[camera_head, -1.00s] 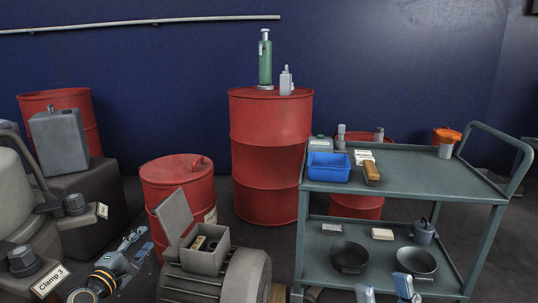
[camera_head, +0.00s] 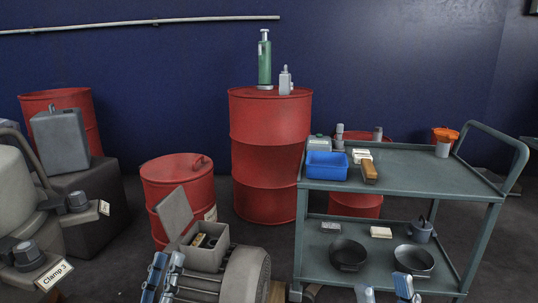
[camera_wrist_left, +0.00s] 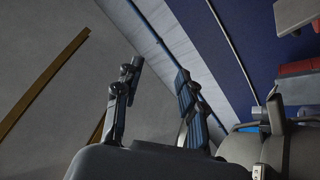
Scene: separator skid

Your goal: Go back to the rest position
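My left gripper (camera_head: 166,262) is at the bottom of the head view, left of the motor and in front of the small red drum. Its two blue-grey fingers point up and stand a little apart. In the left wrist view my left gripper (camera_wrist_left: 154,82) shows both fingers spread wide with nothing between them. My right gripper (camera_head: 385,286) shows only its fingertips at the bottom edge, in front of the trolley. They are apart, with nothing seen between them.
The grey motor (camera_head: 246,277) with an open terminal box (camera_head: 205,254) stands right of my left gripper. A green trolley (camera_head: 440,180) fills the right side. Red drums (camera_head: 268,165) stand behind. At left is a housing with a "Clamp 3" label (camera_head: 53,275). Dark floor shows between.

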